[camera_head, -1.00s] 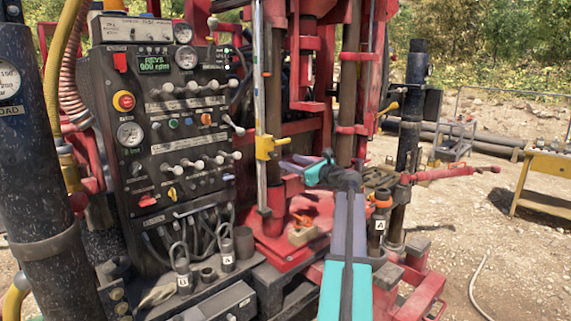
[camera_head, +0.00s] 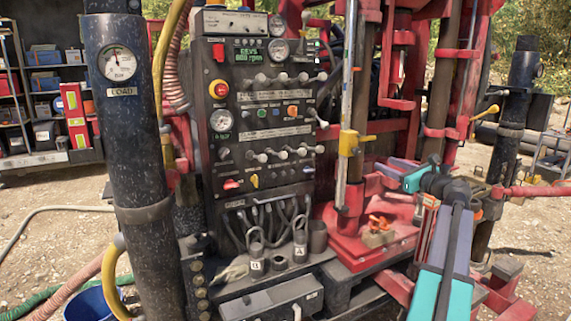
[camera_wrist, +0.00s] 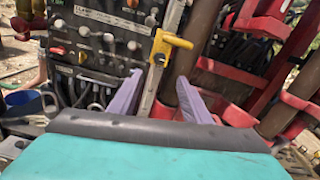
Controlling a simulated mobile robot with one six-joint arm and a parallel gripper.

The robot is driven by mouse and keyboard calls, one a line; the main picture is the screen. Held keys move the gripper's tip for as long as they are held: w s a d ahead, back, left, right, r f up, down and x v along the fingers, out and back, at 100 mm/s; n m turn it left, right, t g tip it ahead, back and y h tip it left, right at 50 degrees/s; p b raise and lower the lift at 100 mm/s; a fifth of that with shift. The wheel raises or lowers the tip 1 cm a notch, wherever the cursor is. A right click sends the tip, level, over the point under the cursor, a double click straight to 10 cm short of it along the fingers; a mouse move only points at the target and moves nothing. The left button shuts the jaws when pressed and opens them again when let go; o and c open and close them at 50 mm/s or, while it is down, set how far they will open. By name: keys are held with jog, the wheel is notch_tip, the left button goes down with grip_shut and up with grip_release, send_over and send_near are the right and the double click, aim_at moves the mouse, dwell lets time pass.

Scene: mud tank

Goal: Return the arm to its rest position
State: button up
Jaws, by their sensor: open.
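My arm reaches in from the lower right of the head view, with teal and dark links. My gripper (camera_head: 388,168) has purple fingers and is held in front of the red drill rig, to the right of a yellow clamp handle (camera_head: 352,142) on an upright rod. In the wrist view my gripper (camera_wrist: 159,84) has its two fingers spread apart with nothing between them. The same yellow handle (camera_wrist: 171,40) shows beyond the fingertips. I cannot tell the exact gap between the fingers and the rod.
A control panel (camera_head: 262,130) with levers and gauges stands left of the arm. A black post (camera_head: 128,130) with a load gauge is farther left. Shackles (camera_head: 256,258) sit on a ledge below. A shelf (camera_head: 35,90) and blue bucket (camera_head: 90,302) are at left.

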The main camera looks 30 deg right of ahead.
jog(key=w+a+f+n+g+y, duration=0.25)
jog(key=w+a+f+n, duration=0.3)
jog(key=a+f, duration=0.55)
jog(key=w+a+f+n+g+y, duration=0.2)
jog(key=w+a+f+n+g, duration=0.15)
jog(key=w+a+f, duration=0.6)
jog(key=s+a+f+n+g, duration=0.3)
jog(key=a+f+n, duration=0.4)
jog(key=a+f, duration=0.6)
jog(key=s+a+f+n+g, duration=0.2)
jog(key=a+f+n+g, duration=0.3)
jog(key=a+f, duration=0.8)
jog(key=s+a+f+n+g+h, duration=0.3)
jog(key=s+a+f+n+g, duration=0.1)
jog(key=s+a+f+n, duration=0.95)
jog(key=s+f+g, duration=0.2)
jog(key=s+f, duration=0.3)
jog(key=s, duration=0.4)
jog(key=s+a+f+g, duration=0.1)
jog(key=s+f+g, duration=0.1)
jog(key=s+f, duration=0.4)
jog(key=s+a+f+g, duration=0.1)
jog(key=s+f, duration=0.4)
jog(key=s, duration=0.6)
jog(key=shift+s+f+n+g, duration=0.35)
jog(key=shift+g, duration=0.05)
